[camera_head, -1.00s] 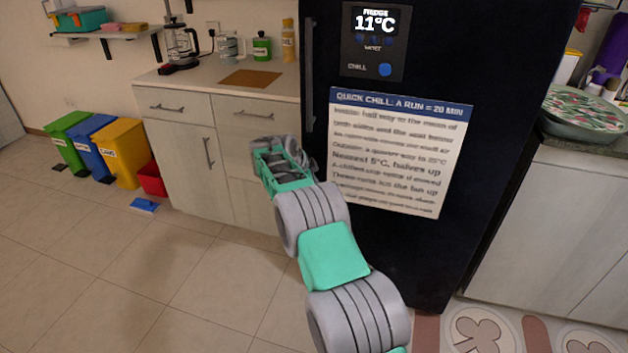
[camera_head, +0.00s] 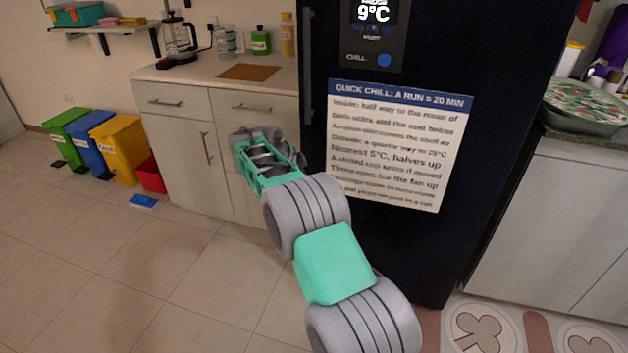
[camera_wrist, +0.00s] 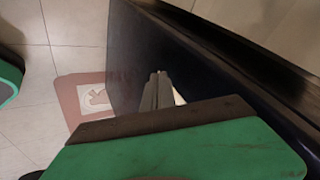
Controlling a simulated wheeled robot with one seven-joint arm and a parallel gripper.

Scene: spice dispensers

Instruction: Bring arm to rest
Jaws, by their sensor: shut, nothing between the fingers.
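My arm (camera_head: 335,262) reaches forward and left from the bottom of the head view, in front of the black fridge (camera_head: 410,245). Its wrist end is beside the fridge's left edge, in front of the pale cabinet. The fingertips cannot be made out there. In the wrist view my gripper (camera_wrist: 160,78) is shut and empty, its two fingers together. The dark fridge surface (camera_wrist: 132,60) lies behind and beside the fingers; I cannot tell the exact gap.
A counter with a brown board (camera_head: 249,72) and a coffee maker (camera_head: 179,38) stands at the left. Green, blue and yellow bins (camera_head: 122,150) and a red bin (camera_head: 151,177) stand on the floor. A patterned mat (camera_head: 480,328) lies at lower right. Floor at left is open.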

